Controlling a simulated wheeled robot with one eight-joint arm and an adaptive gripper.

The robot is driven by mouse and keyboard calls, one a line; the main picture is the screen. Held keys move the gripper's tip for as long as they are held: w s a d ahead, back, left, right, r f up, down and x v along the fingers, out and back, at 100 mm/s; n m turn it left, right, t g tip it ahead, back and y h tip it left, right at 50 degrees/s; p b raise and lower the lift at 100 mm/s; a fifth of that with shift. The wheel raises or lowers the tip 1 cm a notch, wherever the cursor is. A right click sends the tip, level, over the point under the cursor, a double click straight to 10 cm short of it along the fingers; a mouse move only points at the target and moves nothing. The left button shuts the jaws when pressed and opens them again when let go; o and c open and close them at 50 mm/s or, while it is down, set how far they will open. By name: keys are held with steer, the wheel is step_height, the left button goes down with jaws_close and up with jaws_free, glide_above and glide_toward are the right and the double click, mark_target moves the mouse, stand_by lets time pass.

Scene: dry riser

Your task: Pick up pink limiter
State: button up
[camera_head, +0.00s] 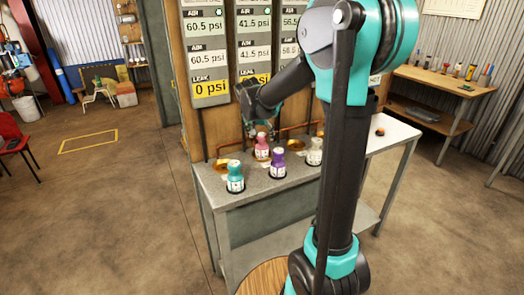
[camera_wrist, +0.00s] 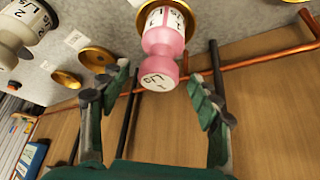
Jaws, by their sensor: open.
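The pink limiter (camera_head: 262,147) stands upright on the grey bench, toward the back, in the head view. In the wrist view the pink limiter (camera_wrist: 162,55) shows upside down, with its white label and rounded top, just beyond and between the fingers. My gripper (camera_wrist: 158,95) is open and empty, its two green fingers apart on either side of the limiter's line. In the head view my gripper (camera_head: 264,126) is just above and behind the pink limiter. My arm covers part of the bench on the right.
A teal limiter (camera_head: 235,177), a purple limiter (camera_head: 278,163) and a pale limiter (camera_head: 315,151) stand near the pink one on the bench (camera_head: 262,191). Copper pipes (camera_wrist: 262,60) and a wooden panel (camera_wrist: 270,110) with pressure displays (camera_head: 207,55) stand close behind.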

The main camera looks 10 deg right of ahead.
steer(key=x, duration=0.5)
steer(key=shift+s, duration=0.1)
steer(key=shift+c, duration=0.3)
jaws_close()
